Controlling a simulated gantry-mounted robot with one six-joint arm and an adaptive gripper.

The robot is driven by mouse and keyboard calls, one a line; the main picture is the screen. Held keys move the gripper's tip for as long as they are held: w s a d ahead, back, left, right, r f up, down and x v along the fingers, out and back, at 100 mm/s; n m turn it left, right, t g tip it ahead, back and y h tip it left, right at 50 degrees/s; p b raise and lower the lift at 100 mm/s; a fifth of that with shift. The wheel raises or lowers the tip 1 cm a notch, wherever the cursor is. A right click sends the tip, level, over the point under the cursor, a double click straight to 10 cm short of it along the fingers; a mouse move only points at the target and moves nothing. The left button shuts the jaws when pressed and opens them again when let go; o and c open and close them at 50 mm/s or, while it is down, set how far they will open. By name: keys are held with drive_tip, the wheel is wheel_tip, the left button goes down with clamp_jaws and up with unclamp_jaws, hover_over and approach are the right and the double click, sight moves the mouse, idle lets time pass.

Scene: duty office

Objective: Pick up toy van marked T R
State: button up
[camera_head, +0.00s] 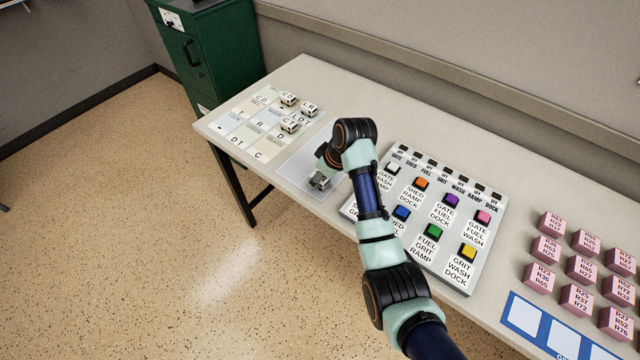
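My gripper (320,180) points down over the pale blue-grey pad (295,172) near the table's front edge. A small grey-and-white shape at its fingertips may be a toy van or part of the gripper; I cannot tell which, and no marking reads there. Several small white toy vans stand on the lettered board to the left: one seems marked CD (289,100), one LR (309,109), and one CT (290,125). I cannot make out a van marked T R. My forearm and wrist hide part of the pad's right side.
The lettered board (232,122) lies at the table's left end. A button panel (402,228) with coloured buttons lies right of the pad, partly under my arm. Pink blocks (545,248) stand far right by a blue-framed card (522,312). A green cabinet (215,55) stands behind the left end.

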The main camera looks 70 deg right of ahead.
drive_tip(key=shift+w+f, duration=0.2)
drive_tip(key=shift+f, duration=0.4)
drive_tip(key=shift+d+r, duration=0.1)
drive_tip(key=shift+r, duration=0.05)
drive_tip(key=c, duration=1.2)
